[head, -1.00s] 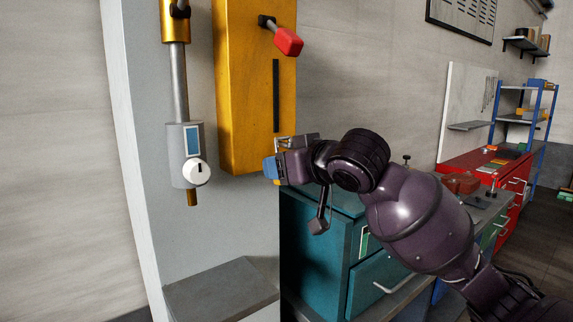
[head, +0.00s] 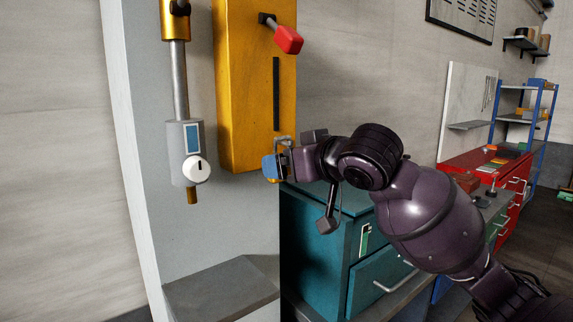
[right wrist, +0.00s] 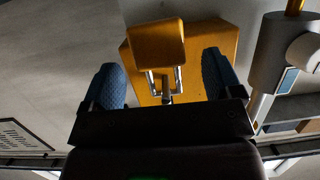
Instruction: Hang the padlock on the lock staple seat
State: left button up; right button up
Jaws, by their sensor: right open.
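The padlock (right wrist: 155,43) has a brass-coloured block body and a silver shackle; it shows in the right wrist view, upside down there. Its shackle legs reach to a small metal piece (right wrist: 167,97) at the yellow housing, apparently the staple seat; the exact engagement is hard to tell. My right gripper (right wrist: 160,62) is open, its blue fingers standing on either side of the padlock with gaps. In the head view my right gripper (head: 277,162) is at the housing's lower right corner and hides most of the padlock. My left gripper is not in view.
The yellow housing (head: 245,90) carries a red-knobbed lever (head: 288,40). A grey cylinder with a small display (head: 185,150) hangs to its left. A teal drawer cabinet (head: 315,240) stands below my right arm, and a grey block (head: 220,290) lies at the front.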

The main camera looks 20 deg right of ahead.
jog(key=b+v, duration=0.1)
jog(key=v, duration=0.8)
jog(key=w+d+f+m+h, duration=0.1)
jog(key=w+d+f, duration=0.1)
jog(key=f, duration=1.3)
jog(key=w+d+f+m+h, duration=0.1)
jog(key=w+d+f+m, duration=0.15)
jog(key=f, duration=1.25)
jog(key=s+d+f+g+h, duration=0.1)
jog(key=s+f+h, duration=0.1)
jog(key=s+f, duration=0.9)
jog(key=s+d+f+g+h+b, duration=0.1)
jog(key=s+f, duration=1)
jog(key=f, duration=0.7)
jog(key=shift+s+d+f+h, duration=0.3)
jog(key=shift+d+h, duration=0.05)
jog(key=shift+h, duration=0.05)
jog(key=shift+f+b, duration=0.1)
jog(key=shift+b, duration=0.25)
